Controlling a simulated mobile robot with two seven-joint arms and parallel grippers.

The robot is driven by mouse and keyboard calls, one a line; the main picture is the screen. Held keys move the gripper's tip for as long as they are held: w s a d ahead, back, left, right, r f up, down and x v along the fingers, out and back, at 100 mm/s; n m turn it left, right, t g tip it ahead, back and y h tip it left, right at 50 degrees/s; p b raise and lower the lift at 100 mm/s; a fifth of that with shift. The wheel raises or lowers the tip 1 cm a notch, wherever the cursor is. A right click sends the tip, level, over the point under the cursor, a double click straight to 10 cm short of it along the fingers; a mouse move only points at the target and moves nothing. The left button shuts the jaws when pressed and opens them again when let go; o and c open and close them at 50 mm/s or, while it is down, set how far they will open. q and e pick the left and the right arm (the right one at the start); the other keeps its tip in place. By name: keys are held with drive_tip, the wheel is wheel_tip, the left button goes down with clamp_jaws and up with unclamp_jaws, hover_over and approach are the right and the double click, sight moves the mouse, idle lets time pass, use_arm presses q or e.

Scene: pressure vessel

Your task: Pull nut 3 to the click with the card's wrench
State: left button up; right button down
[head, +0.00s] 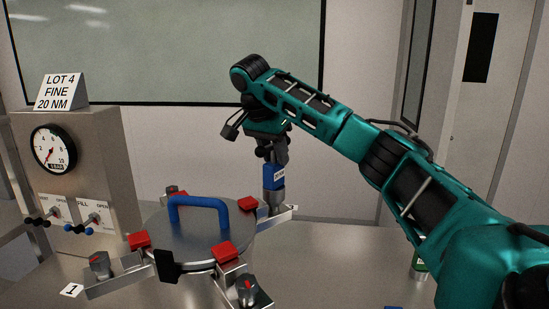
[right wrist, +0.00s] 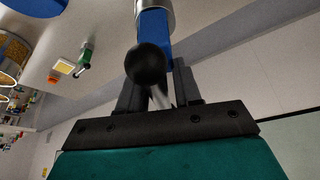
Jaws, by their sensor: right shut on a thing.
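The card (head: 62,92) on the grey panel box reads LOT 4 FINE 20 NM. My right gripper (head: 274,150) is shut on a blue wrench (head: 273,178) with a white label too small to read. The wrench hangs upright, its metal lower end over the lug at the back right of the vessel lid (head: 190,232). The nut there is hidden, and contact cannot be told. In the right wrist view the gripper (right wrist: 160,95) holds the blue wrench (right wrist: 155,27), with a black ball end towards the camera. My left gripper is out of view.
The lid has a blue handle (head: 198,203) and several red blocks (head: 222,252). Two grey knobbed nuts stand in front (head: 100,265). A tag reads 1 (head: 71,290). A gauge (head: 53,148) and valve levers are at left. A green item (head: 418,262) stands partly behind my right arm.

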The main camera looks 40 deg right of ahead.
drive_tip(key=shift+r, duration=2.85)
